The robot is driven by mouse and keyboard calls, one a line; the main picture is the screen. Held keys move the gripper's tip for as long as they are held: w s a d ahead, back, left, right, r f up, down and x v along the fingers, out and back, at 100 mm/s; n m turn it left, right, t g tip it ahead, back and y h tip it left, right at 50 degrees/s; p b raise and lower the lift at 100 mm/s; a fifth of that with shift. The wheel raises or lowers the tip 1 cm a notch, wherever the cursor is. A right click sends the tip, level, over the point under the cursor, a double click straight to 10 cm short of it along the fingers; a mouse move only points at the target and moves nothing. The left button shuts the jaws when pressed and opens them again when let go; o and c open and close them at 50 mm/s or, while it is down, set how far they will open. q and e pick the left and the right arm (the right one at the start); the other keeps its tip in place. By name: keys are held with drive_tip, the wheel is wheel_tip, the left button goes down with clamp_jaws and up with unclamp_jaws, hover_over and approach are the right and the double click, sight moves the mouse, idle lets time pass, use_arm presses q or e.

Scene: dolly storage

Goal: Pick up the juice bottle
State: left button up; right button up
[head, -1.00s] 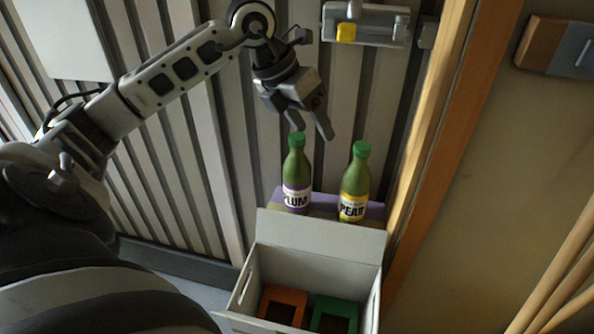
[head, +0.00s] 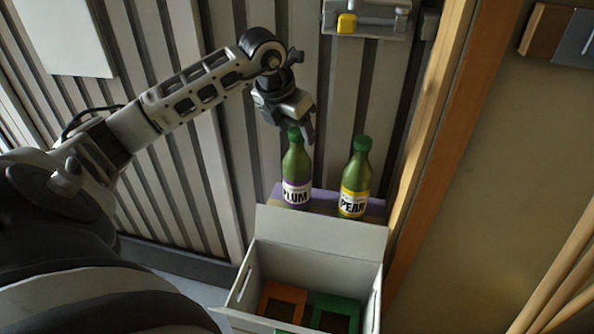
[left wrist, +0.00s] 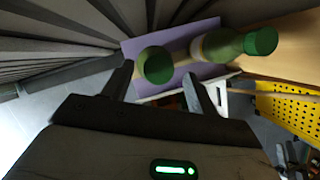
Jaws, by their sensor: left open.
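Two green juice bottles with green caps stand upright on a purple-topped ledge (head: 325,199) against the corrugated wall. The plum bottle (head: 296,172) has a white and purple label and is on the left. The pear bottle (head: 355,178) has a white and yellow label and is on the right. My left gripper (head: 300,128) is open at the top of the plum bottle. In the left wrist view, the plum bottle's cap (left wrist: 157,66) shows between the two fingertips (left wrist: 158,74), and the pear bottle (left wrist: 235,46) lies to the right. My right gripper is not in view.
A white open box (head: 320,240) stands in front of the ledge, with orange (head: 283,302) and green (head: 334,312) items inside. A wooden post (head: 455,130) rises to the right. A yellow perforated bin (left wrist: 290,105) shows in the wrist view.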

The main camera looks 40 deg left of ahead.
sight(296, 164)
use_arm(q)
drive_tip(key=x, duration=0.4)
drive_tip(key=shift+w+a+f, duration=0.15)
drive_tip(key=shift+w+f, duration=0.1)
drive_tip(key=shift+w, duration=0.05)
clamp_jaws()
drive_tip(key=shift+r, duration=0.1)
